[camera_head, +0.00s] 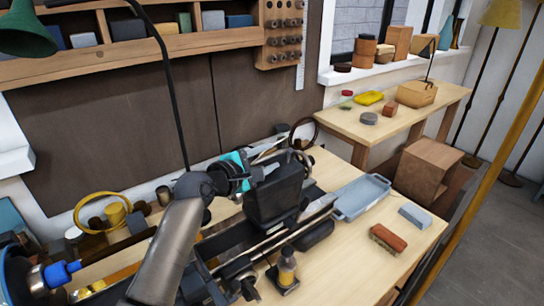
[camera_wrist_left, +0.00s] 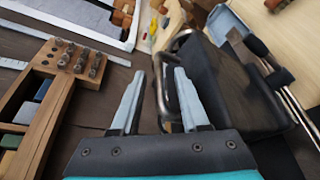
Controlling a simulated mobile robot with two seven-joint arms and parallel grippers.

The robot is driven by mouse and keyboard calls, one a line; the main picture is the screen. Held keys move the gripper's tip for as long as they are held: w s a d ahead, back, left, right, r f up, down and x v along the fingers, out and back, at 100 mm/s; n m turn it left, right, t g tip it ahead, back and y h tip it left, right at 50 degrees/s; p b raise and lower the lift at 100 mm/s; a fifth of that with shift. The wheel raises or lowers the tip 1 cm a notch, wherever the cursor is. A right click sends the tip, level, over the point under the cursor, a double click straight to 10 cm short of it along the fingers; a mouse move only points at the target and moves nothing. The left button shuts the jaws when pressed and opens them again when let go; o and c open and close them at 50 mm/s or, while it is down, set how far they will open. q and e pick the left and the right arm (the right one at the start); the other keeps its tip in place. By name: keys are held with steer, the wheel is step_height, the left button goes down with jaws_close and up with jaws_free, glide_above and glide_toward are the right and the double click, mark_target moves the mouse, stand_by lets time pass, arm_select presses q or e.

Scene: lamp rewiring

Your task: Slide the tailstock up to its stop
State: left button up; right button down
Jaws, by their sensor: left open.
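The tailstock (camera_head: 274,198) is a black block standing on the dark lathe bed (camera_head: 240,237) in the head view. In the left wrist view the tailstock (camera_wrist_left: 240,88) fills the right of the picture, with a curved metal rim beside it. My left gripper (camera_head: 277,148), with a teal band, is just behind the tailstock's top. In the wrist view the left gripper (camera_wrist_left: 155,80) has its pale fingers apart, with nothing clearly held between them. The right finger is close to the rim; contact cannot be told. The tailstock's stop cannot be made out. My right gripper is not in view.
A grey-blue tray (camera_head: 362,197), a brush (camera_head: 388,239) and a blue-grey block (camera_head: 415,216) lie on the bench right of the lathe. A small bottle (camera_head: 287,268) stands at the front. A peg rack (camera_wrist_left: 75,65) is left in the wrist view.

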arm_select(q)
steer(key=shift+x, duration=1.05)
jaws_close()
stand_by(0.8)
